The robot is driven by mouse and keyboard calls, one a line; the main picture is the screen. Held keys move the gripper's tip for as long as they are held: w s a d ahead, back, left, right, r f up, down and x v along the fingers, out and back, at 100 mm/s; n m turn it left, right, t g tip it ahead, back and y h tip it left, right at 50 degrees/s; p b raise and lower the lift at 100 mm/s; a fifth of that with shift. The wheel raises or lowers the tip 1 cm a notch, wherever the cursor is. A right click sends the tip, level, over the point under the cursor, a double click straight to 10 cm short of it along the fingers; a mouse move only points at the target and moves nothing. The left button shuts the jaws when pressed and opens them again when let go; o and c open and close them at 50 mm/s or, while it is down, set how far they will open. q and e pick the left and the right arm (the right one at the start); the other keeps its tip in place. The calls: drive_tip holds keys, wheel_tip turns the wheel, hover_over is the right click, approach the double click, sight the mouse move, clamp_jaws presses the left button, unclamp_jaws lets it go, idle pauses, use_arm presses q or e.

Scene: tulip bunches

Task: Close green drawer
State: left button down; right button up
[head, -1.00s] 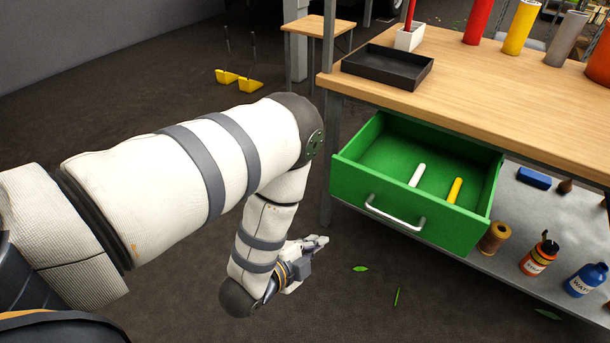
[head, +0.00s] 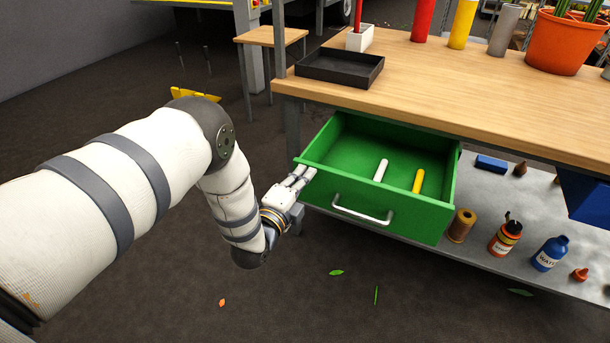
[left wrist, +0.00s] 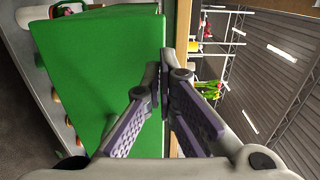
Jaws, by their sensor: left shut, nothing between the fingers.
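The green drawer (head: 375,205) is pulled out under the wooden workbench, its silver handle (head: 362,212) on the front. A white stick (head: 381,170) and a yellow stick (head: 418,180) lie inside it. My left gripper (head: 304,175) is shut and empty, at the left end of the drawer front, near its top left corner. In the left wrist view, the shut fingers (left wrist: 165,75) lie over the edge of the green drawer (left wrist: 100,75). I cannot tell whether they touch it. My right gripper is not in view.
The wooden benchtop (head: 450,90) holds a black tray (head: 340,68), coloured cylinders and an orange pot (head: 565,42). The grey lower shelf (head: 490,205) holds several bottles and a spool (head: 461,225). The floor before the drawer is open, with scattered leaves.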

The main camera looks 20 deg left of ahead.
use_arm(q)
drive_tip(key=shift+w, duration=0.35)
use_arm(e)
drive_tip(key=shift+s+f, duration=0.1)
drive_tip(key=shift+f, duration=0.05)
